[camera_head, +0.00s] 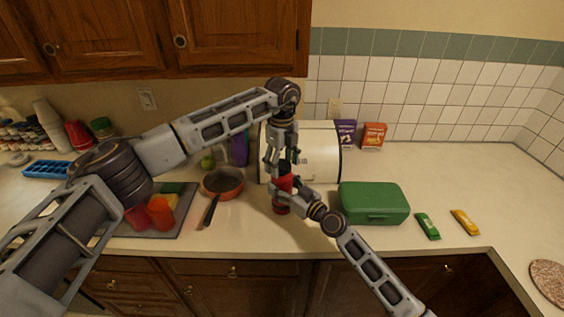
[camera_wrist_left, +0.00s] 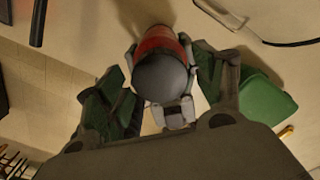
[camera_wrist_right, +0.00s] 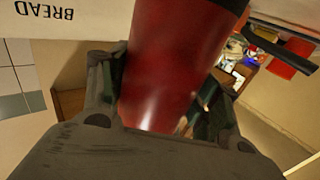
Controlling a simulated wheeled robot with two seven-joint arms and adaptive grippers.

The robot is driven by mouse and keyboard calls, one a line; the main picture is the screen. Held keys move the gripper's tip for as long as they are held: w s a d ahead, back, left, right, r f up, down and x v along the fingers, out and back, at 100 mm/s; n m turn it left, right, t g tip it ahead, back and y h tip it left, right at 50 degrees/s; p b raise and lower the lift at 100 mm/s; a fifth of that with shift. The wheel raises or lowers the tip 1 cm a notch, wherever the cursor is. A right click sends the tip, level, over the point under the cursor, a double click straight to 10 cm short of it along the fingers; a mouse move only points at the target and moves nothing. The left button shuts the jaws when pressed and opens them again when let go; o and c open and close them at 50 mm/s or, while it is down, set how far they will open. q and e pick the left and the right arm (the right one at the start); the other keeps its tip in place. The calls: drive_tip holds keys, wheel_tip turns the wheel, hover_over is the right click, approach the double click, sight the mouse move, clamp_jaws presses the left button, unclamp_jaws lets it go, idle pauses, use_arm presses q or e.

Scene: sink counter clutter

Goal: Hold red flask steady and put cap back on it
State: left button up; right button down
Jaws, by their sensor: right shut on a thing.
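The red flask (camera_head: 281,187) stands upright on the counter near its front edge. My right gripper (camera_head: 283,193) is shut around its body from the right, and the red body fills the gap between the fingers in the right wrist view (camera_wrist_right: 172,65). A dark grey rounded cap (camera_wrist_left: 161,77) is at the flask's top, in line with the red body in the left wrist view. My left gripper (camera_head: 279,160) points down from above, its fingers on both sides of the cap. I cannot tell whether they press on it or whether the cap is seated.
A white bread box (camera_head: 310,150) stands close behind the flask. A green box (camera_head: 374,202) is just to the right. The far right counter is mostly clear.

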use_arm(q)
drive_tip(key=c, duration=1)
drive_tip(key=shift+c, duration=0.2)
